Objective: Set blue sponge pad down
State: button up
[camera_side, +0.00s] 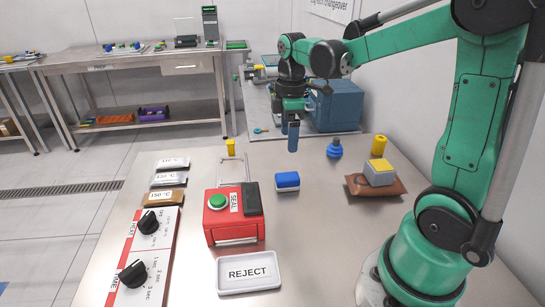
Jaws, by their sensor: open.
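The blue sponge pad (287,179), blue on top with a pale lower side, lies flat on the steel table near its middle. My gripper (293,146) hangs above the table, higher than the pad and apart from it. Its blue fingers point straight down, and it is open with nothing seen between them. The gap between the fingertips is too small to make out from here.
A red sealer (222,228) with a green button and a white REJECT tray (249,287) stand in front. A blue suction cup (335,149), yellow cylinders (379,146) and a grey block on a brown pouch (398,188) are to the right. Dial panel (125,280) at left.

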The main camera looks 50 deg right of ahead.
jog(key=s+a+r+m+t, duration=0.1)
jog(key=s+a+m+t, duration=0.2)
jog(key=a+m+t, duration=0.4)
jog(key=a+m, duration=0.2)
jog(key=a, duration=0.2)
jog(key=shift+s+a+r, duration=0.35)
